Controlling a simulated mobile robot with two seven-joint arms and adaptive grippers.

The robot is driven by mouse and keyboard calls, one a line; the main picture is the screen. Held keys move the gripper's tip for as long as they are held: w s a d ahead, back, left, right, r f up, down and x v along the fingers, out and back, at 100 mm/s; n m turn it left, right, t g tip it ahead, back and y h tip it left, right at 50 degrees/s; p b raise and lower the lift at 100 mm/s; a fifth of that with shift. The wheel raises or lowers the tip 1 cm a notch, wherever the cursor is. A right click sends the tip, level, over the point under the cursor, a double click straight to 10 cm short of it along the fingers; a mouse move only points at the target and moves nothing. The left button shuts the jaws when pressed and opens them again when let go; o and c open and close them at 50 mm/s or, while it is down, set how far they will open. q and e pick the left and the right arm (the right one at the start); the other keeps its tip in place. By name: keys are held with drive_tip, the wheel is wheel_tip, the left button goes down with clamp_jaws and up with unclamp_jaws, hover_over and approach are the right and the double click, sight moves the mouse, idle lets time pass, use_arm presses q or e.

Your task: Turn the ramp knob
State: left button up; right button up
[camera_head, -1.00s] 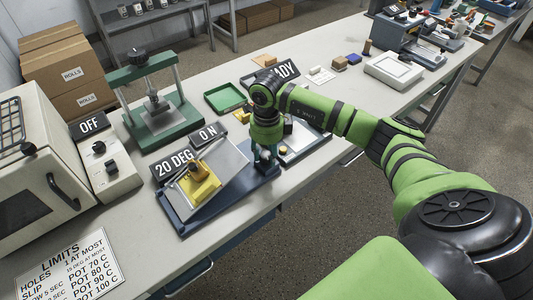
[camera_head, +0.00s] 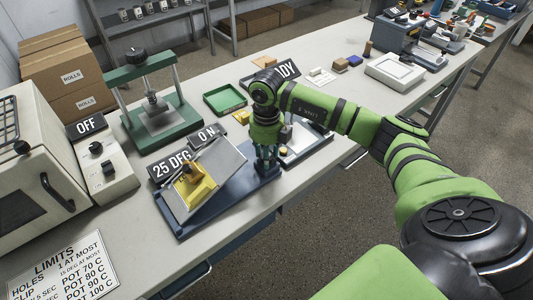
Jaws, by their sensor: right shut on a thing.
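The ramp is a tilted grey plate (camera_head: 226,172) on a dark blue base (camera_head: 212,218), with a yellow block (camera_head: 194,190) on the plate. Its sign (camera_head: 169,167) reads 25 DEG, and a second sign (camera_head: 207,136) reads ON. My left gripper is not in view.
A green press (camera_head: 150,95) and a white oven (camera_head: 30,175) with an OFF control box (camera_head: 107,170) stand to the left. A green tray (camera_head: 225,98) lies behind the ramp. A LIMITS sheet (camera_head: 68,268) lies at the front left.

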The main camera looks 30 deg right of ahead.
drive_tip(key=shift+s+f, duration=0.1)
drive_tip(key=shift+s, duration=0.05)
drive_tip(key=o, duration=1.1)
drive_tip(key=shift+o, duration=0.2)
drive_tip(key=shift+r, duration=0.55)
wheel_tip(320, 180, up, 11)
